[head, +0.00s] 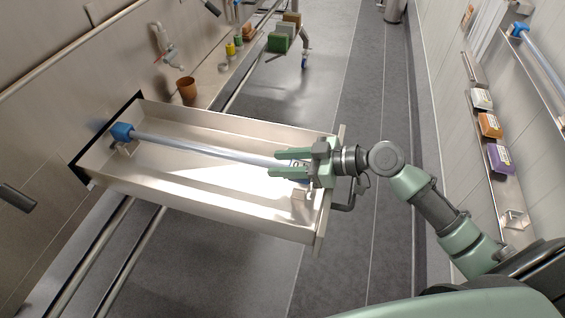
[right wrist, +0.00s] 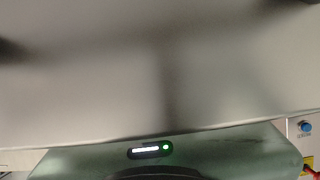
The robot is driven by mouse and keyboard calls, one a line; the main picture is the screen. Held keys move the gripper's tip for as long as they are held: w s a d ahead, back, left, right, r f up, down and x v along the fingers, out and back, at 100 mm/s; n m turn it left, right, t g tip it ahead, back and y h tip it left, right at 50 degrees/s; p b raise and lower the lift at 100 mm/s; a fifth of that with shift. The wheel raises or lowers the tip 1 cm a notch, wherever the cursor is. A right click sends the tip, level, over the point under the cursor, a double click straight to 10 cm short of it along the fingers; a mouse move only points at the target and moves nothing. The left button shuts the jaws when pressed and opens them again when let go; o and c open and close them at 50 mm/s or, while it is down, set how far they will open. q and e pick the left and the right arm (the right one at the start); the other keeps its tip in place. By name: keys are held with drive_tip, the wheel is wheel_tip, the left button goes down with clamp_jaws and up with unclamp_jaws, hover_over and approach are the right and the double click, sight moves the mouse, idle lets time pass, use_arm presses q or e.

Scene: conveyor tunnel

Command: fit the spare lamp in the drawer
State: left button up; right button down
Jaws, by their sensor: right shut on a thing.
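The lamp (head: 210,149) is a long pale tube with a blue cap at its left end. It lies lengthwise inside the open metal drawer (head: 200,203). Its left end is at a small bracket (head: 124,150) near the drawer's back; I cannot tell whether it is seated there. My right gripper (head: 284,161) reaches over the drawer's front end and is shut on the lamp near its right end, which the fingers partly hide. A small pale block (head: 299,193) sits in the drawer below the gripper. My left gripper is not in view.
A second blue-capped tube (head: 540,65) is on the right wall, near a shelf of boxes including a purple one (head: 499,158). A brown pot (head: 186,89) stands behind the drawer. Coloured crates (head: 282,34) are farther back. The grey floor (head: 355,110) beyond the gripper is clear.

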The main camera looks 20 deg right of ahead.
drive_tip(key=shift+s+a+f, duration=0.15)
drive_tip(key=shift+s+f, duration=0.15)
drive_tip(key=shift+f, duration=0.45)
drive_tip(key=c, duration=0.8)
unclamp_jaws()
drive_tip(key=shift+f+g, duration=0.1)
drive_tip(key=shift+g, duration=0.2)
drive_tip(key=shift+s+d, duration=0.1)
drive_tip(key=shift+d, duration=0.1)
drive_tip(key=v, duration=0.2)
drive_tip(key=b+v, duration=0.1)
drive_tip(key=v, duration=0.2)
drive_tip(key=r+b+v, duration=0.1)
drive_tip(key=v, duration=0.2)
drive_tip(key=shift+w+a, duration=0.1)
drive_tip(key=shift+w, duration=0.2)
drive_tip(key=shift+a+r, duration=0.1)
drive_tip(key=shift+r, duration=0.15)
